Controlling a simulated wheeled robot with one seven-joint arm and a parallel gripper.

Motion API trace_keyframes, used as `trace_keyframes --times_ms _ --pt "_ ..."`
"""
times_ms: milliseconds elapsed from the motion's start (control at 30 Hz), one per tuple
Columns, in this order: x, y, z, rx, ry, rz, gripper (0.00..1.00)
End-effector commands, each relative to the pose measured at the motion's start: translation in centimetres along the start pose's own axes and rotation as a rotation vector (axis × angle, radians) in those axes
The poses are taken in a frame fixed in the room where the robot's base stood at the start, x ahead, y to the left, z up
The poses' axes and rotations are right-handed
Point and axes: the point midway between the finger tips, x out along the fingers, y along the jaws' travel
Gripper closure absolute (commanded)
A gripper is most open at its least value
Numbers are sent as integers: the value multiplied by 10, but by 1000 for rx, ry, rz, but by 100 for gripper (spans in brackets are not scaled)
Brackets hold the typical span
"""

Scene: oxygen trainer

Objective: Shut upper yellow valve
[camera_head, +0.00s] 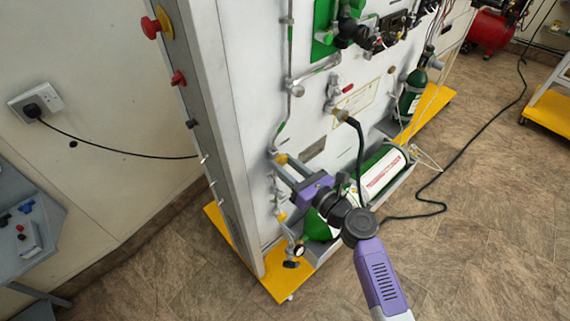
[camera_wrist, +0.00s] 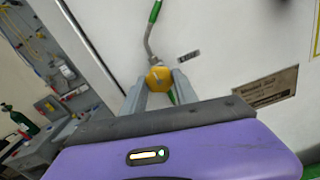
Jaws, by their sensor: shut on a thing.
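The upper yellow valve (camera_wrist: 158,78) is a yellow knob on a thin pipe on the white panel. In the wrist view it sits between the tips of my gripper (camera_wrist: 160,84), whose two grey fingers are shut on it from both sides. In the head view my gripper (camera_head: 279,166) reaches left to the panel near its left edge, with a bit of the upper yellow valve (camera_head: 281,158) showing at the fingertips. A lower yellow valve (camera_head: 282,217) is on the same pipe run below. The far side of the upper valve is hidden.
Green and white cylinders (camera_head: 384,172) lie in a tray right of my gripper. A black hose (camera_head: 361,150) hangs close to my wrist. A pressure gauge (camera_head: 298,251) is low on the panel. The grey frame post (camera_head: 215,110) stands left. Floor (camera_head: 480,220) to the right is mostly clear.

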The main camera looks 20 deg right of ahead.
Motion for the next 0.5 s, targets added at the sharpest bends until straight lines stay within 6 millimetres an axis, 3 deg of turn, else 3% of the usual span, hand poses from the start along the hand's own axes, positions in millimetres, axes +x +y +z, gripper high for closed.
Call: trace_keyframes --times_ms 500 --pt "-1 -1 -3 78 5 -3 100"
